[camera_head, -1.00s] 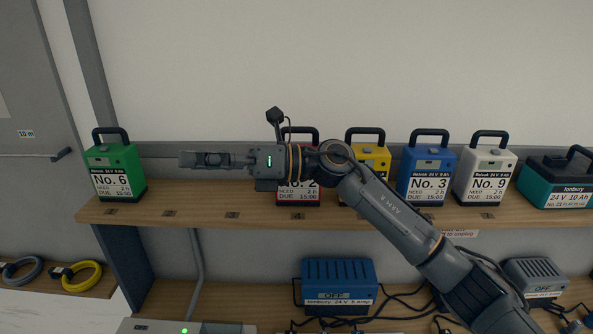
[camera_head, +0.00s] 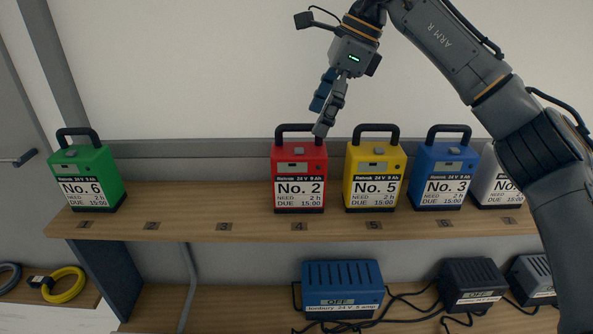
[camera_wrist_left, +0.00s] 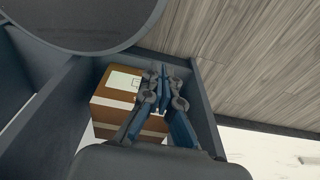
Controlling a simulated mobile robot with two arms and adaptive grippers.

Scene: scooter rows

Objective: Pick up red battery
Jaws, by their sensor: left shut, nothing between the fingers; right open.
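The red battery (camera_head: 299,170), labelled No. 2, stands upright on the wooden shelf (camera_head: 260,195) with its black handle on top. My right gripper (camera_head: 322,115) comes down from above, pointing down, and is open and empty. In the picture its fingertips are just above and at the right end of the red battery's handle; I cannot tell whether they touch. My left gripper (camera_wrist_left: 163,85) shows only in the left wrist view, shut and empty, over a cardboard box (camera_wrist_left: 115,95) in a dark bin.
A yellow battery (camera_head: 375,170) stands close right of the red one, then a blue battery (camera_head: 443,172) and a white battery (camera_head: 494,180) partly behind my arm. A green battery (camera_head: 86,175) stands far left, with free shelf between. Chargers (camera_head: 342,285) and cables lie below.

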